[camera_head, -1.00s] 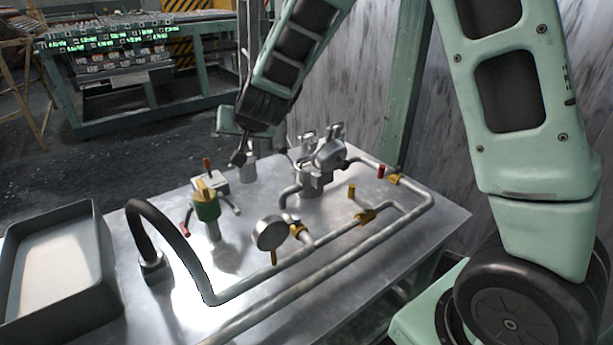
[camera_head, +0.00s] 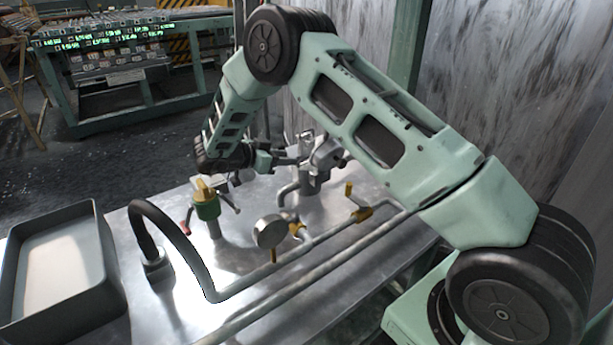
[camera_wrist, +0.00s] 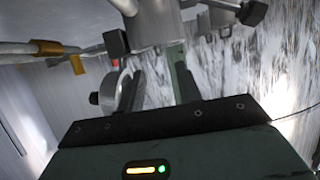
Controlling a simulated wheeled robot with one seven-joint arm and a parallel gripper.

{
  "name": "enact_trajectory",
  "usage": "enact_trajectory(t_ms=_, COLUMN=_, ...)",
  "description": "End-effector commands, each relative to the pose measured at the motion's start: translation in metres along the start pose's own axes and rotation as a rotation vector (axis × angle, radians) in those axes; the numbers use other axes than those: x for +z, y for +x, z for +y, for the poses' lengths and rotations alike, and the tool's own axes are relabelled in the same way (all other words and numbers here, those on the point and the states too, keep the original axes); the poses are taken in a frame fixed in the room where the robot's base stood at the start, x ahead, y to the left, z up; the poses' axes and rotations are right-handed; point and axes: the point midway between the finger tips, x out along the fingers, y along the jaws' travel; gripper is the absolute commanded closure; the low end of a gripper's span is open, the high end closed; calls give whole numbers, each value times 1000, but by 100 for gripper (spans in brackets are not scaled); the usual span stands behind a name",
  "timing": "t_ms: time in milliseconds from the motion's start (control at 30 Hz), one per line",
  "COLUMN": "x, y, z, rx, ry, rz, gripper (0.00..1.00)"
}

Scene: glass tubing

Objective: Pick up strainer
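The metal fitting that seems to be the strainer (camera_head: 326,153) is a grey tilted cylinder on the pipework at the back of the steel table. Which parts belong to it is hard to tell. My gripper (camera_head: 292,160) is low over the table, pointing right, just left of this fitting. In the wrist view, the two dark fingers of my gripper (camera_wrist: 158,75) stand apart, with no held object visible between them. Grey metal parts (camera_wrist: 155,22) lie beyond the fingertips. Contact with the fitting cannot be made out.
A green-and-yellow valve (camera_head: 206,203) stands left of my gripper. A grey tray (camera_head: 107,278) is at the left. Bare tabletop lies between.

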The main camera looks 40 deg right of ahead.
Motion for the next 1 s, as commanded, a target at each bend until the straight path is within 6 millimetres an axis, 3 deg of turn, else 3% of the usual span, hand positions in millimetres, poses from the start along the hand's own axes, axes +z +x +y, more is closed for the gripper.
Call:
enact_trajectory(t_ms=100, x=1, y=16, z=0, rx=1, ry=0, rz=0, gripper=65)
enact_trajectory(t_ms=367, x=1, y=31, z=0, rx=-1, ry=0, rz=0, gripper=65)
enact_trajectory(t_ms=633, x=3, y=69, z=2, rx=0, ry=-1, rz=0, gripper=65)
enact_trajectory(t_ms=900, x=2, y=75, z=1, rx=-3, ry=0, rz=-1, gripper=65)
enact_trajectory(t_ms=1000, x=2, y=74, z=1, rx=-3, ry=0, rz=-1, gripper=90)
